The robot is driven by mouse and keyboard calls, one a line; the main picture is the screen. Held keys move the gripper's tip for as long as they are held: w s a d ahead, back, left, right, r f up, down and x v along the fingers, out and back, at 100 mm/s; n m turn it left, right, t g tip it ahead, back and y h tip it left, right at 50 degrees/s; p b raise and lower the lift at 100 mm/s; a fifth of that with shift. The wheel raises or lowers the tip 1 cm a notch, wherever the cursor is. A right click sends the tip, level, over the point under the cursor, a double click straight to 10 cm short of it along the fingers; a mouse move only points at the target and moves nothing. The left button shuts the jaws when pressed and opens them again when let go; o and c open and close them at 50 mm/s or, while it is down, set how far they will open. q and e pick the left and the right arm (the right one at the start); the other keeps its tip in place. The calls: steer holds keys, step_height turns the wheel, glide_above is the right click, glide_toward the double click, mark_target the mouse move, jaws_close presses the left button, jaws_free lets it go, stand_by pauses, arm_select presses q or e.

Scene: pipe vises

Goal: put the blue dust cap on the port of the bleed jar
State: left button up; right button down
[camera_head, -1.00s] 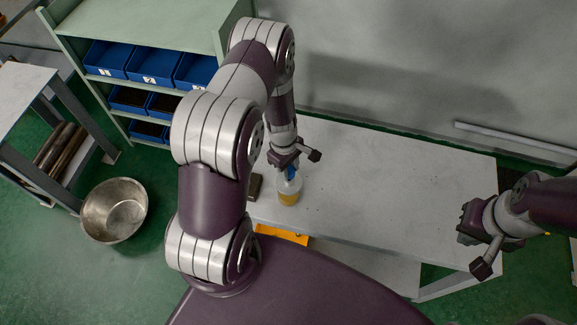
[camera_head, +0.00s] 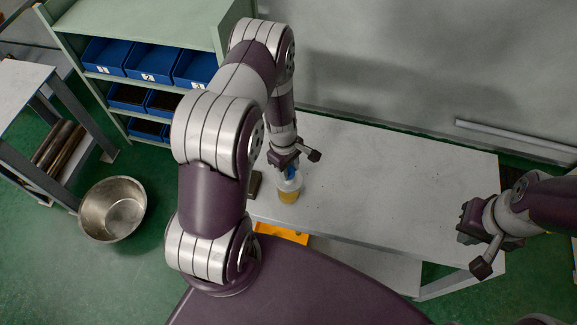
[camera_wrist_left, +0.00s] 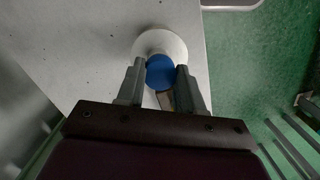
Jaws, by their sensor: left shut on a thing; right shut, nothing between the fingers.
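The bleed jar (camera_head: 288,194) stands upright on the workbench, pale on top with amber contents low down. Its pale round top (camera_wrist_left: 160,40) shows in the left wrist view. My left gripper (camera_head: 288,168) is directly above the jar and shut on the blue dust cap (camera_wrist_left: 160,72). The cap (camera_head: 291,173) is at the jar's top in the head view. I cannot tell whether it touches the port, which the cap and gripper hide. My right gripper (camera_head: 474,250) is shut and empty, off the bench's right front.
The grey workbench (camera_head: 400,190) is mostly clear to the right of the jar. A dark block (camera_head: 254,184) lies just left of the jar. An orange item (camera_head: 282,234) is below the front edge. A metal bowl (camera_head: 113,209) and shelving with blue bins (camera_head: 153,65) are at left.

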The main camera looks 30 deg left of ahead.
arm_select(q)
steer(key=shift+f+b, duration=0.35)
steer(key=shift+f, duration=0.15)
steer(key=o, duration=1.1)
step_height(320, 180, up, 13)
steer(key=a+b, duration=0.1)
steer(key=shift+w+a+f, duration=0.15)
steer(key=shift+a, duration=0.1)
